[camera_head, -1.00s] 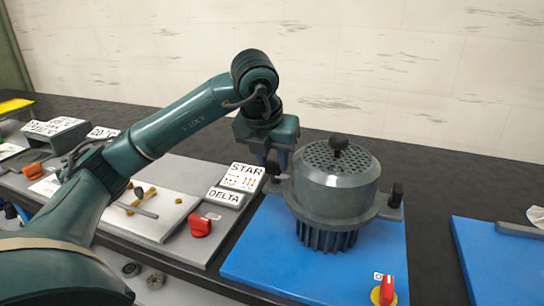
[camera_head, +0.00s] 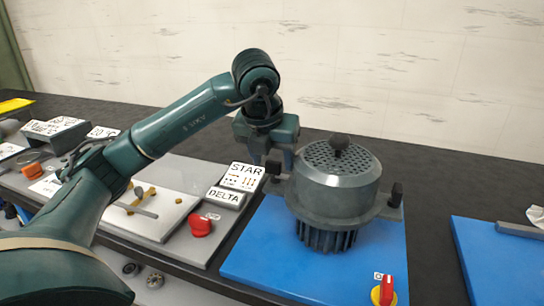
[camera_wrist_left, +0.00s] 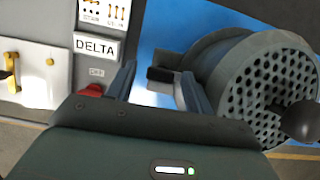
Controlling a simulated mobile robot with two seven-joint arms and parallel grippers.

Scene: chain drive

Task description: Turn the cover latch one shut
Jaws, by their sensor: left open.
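The grey motor cover (camera_head: 338,182) has a perforated top and a black knob (camera_head: 338,142). It sits on a finned motor body (camera_head: 327,238) on a blue board. A dark latch (camera_head: 273,168) is at the cover's left side, partly hidden by my gripper. Another black latch (camera_head: 396,194) stands upright at the right side. I cannot tell which is numbered one. My left gripper (camera_head: 272,160) is open at the left latch. In the left wrist view, the dark latch (camera_wrist_left: 160,75) shows between the open fingers (camera_wrist_left: 160,90), beside the cover (camera_wrist_left: 270,85). My right gripper is not in view.
The blue board (camera_head: 255,250) carries a red switch (camera_head: 386,290) at its front right. STAR and DELTA plates (camera_head: 224,197) and a red knob (camera_head: 200,226) lie close left on a grey board. Another blue board (camera_head: 500,260) is at the right.

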